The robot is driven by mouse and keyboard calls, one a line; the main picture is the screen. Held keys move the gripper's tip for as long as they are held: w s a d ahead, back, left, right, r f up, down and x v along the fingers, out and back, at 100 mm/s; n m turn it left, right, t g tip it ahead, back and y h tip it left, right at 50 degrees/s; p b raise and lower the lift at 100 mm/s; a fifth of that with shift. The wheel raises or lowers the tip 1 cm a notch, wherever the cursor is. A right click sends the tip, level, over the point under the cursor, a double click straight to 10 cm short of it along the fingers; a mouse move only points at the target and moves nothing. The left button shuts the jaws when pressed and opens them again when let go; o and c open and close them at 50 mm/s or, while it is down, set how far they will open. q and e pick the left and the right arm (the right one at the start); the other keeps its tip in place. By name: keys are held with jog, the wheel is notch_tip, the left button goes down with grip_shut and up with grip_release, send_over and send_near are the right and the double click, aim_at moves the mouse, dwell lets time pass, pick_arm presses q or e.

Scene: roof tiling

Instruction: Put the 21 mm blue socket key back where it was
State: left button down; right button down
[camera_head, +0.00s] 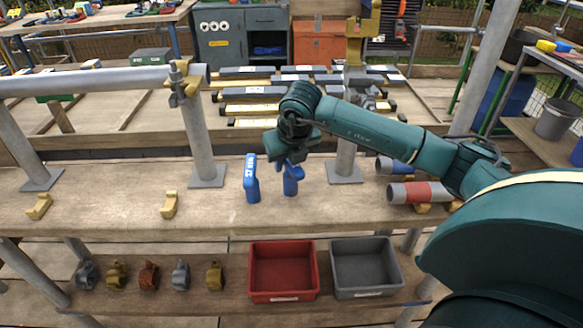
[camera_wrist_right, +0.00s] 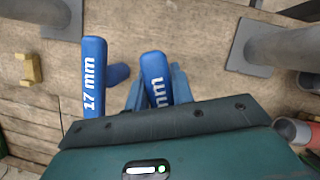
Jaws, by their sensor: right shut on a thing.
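My right gripper (camera_head: 291,164) is shut on a blue socket key (camera_head: 290,186) over the wooden plank, between two grey posts. In the right wrist view this key (camera_wrist_right: 154,68) is between the fingers (camera_wrist_right: 157,88). Its label is partly hidden, so I cannot read its size; only the end of "mm" shows. I cannot tell whether its lower end touches the plank. A second blue socket key (camera_head: 251,180) stands upright just left of it. In the right wrist view it is marked "17 mm" (camera_wrist_right: 94,75). My left gripper is not in view.
The plank (camera_head: 110,210) is clear in front of both keys. A grey post (camera_head: 197,135) is on the left, another (camera_head: 345,160) close on the right. Red-banded (camera_head: 420,192) and blue-banded (camera_head: 398,167) tubes lie farther right. Red (camera_head: 284,296) and grey (camera_head: 366,291) bins sit below.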

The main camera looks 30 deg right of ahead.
jog(key=shift+f, duration=0.85)
jog(key=shift+d+f, duration=0.15)
jog(key=shift+f, duration=0.1)
jog(key=shift+r, duration=0.15)
jog(key=shift+f+b, duration=0.2)
jog(key=shift+b, duration=0.15)
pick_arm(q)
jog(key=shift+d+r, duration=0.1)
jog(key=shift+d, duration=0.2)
pick_arm(e)
jog(key=c, duration=1.2)
grip_release()
jog(key=shift+r, duration=0.1)
